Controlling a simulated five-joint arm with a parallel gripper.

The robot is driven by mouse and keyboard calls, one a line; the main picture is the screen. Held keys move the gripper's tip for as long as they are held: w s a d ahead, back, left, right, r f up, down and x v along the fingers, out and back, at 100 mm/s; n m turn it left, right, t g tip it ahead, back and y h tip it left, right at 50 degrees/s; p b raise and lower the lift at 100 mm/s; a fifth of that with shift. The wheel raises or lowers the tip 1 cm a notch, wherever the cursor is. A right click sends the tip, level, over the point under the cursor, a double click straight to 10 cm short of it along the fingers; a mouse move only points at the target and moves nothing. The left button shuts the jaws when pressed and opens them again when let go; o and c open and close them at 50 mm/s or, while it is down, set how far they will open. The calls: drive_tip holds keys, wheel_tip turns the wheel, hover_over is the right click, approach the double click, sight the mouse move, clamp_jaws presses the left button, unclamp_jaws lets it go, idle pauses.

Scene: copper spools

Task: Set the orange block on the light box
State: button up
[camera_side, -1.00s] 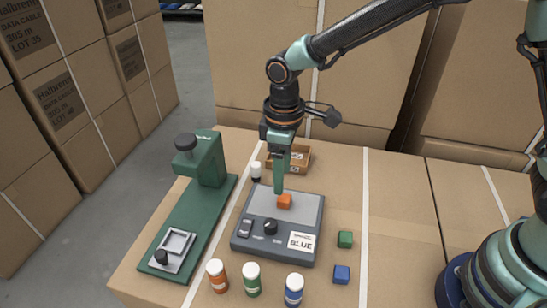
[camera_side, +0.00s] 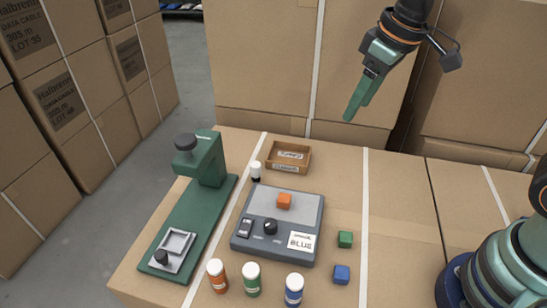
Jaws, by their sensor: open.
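The orange block (camera_side: 284,201) rests on the pale top plate of the light box (camera_side: 295,216), towards its back edge. The light box is a grey unit with a black knob, a switch and a label reading BLUE on its front. My gripper (camera_side: 355,112) is raised high above and to the right of the box, well apart from the block. It is open and empty, with its green fingers pointing down and to the left.
A green block (camera_side: 345,239) and a blue block (camera_side: 341,274) lie right of the box. Orange, green and blue-labelled bottles (camera_side: 251,279) stand in front. A green press (camera_side: 200,185) stands left. A small wooden tray (camera_side: 289,157) and a black-and-white vial (camera_side: 256,171) are behind.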

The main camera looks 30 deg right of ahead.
drive_tip(key=s+d+m+t, duration=0.2)
drive_tip(key=s+d+m, duration=0.1)
drive_tip(key=s+d, duration=0.2)
drive_tip(key=shift+s+d+r+m+h, duration=0.15)
drive_tip(key=shift+d+r+m+h, duration=0.2)
drive_tip(key=shift+d, duration=0.5)
